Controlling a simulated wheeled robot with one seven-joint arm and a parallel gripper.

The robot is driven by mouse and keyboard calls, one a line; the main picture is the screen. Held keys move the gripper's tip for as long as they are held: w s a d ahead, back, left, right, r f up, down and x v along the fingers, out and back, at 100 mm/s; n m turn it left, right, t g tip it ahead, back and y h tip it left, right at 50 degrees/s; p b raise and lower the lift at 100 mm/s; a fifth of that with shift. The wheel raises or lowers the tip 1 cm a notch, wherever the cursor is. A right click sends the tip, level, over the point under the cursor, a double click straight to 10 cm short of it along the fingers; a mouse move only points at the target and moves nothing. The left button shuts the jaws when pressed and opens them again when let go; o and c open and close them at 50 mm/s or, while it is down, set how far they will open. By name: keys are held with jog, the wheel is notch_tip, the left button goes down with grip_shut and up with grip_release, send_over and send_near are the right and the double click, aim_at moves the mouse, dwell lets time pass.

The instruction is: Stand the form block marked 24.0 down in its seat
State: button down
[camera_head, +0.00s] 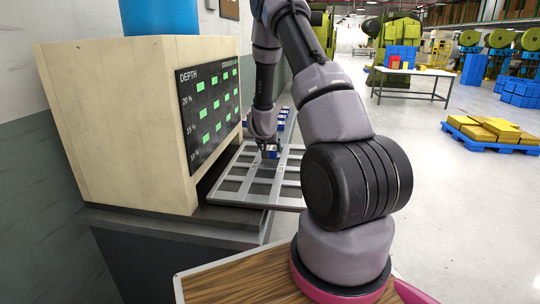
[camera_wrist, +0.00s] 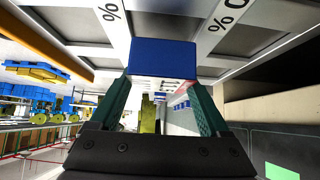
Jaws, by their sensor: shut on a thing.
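My gripper (camera_head: 269,146) is over the far part of a grey metal rack (camera_head: 232,187) with square recessed seats. In the wrist view, my gripper (camera_wrist: 162,82) has its two green fingers on either side of a blue form block (camera_wrist: 162,45) and is shut on it. The block also shows as a small blue patch under the gripper in the head view (camera_head: 272,155). No number can be read on it. Rack bars with "%" lettering (camera_wrist: 112,14) and dark square seats (camera_wrist: 235,38) lie behind the block. Whether the block touches the rack cannot be told.
A cream cabinet (camera_head: 120,120) with a black "DEPTH" display (camera_head: 208,100) stands close left of the rack. Several small blue-and-white blocks (camera_head: 282,116) are beyond the gripper. A wooden-topped surface (camera_head: 235,283) is in front. Open floor lies to the right.

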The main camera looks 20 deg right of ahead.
jog(key=shift+f, duration=1.3)
jog(key=shift+f, duration=0.15)
grip_release()
